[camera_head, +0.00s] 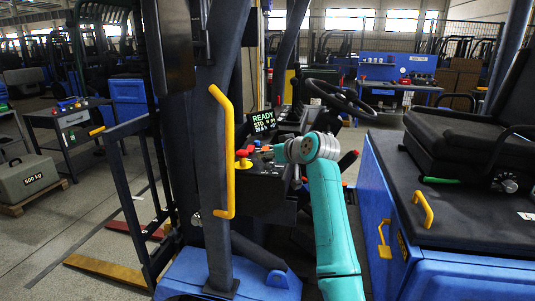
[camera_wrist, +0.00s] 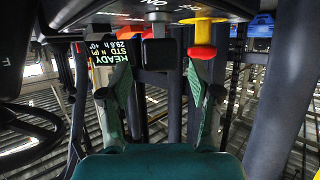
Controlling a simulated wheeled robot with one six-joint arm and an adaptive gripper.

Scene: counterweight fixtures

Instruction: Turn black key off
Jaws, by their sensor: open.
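The black key (camera_wrist: 159,53) shows as a dark grey block at the top middle of the wrist view, under a panel marked "ON". My gripper (camera_wrist: 160,75) is open, one finger on each side of the key, with gaps visible. In the head view my gripper (camera_head: 280,153) is at the forklift's console, and its fingertips are hard to make out. I cannot pick out the key there.
A red knob with a yellow base (camera_wrist: 202,38) is close to my right finger in the wrist view. A lit display (camera_head: 263,122) reads "READY". A yellow handrail (camera_head: 229,150) stands left of the console, and the steering wheel (camera_head: 340,97) is behind my arm.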

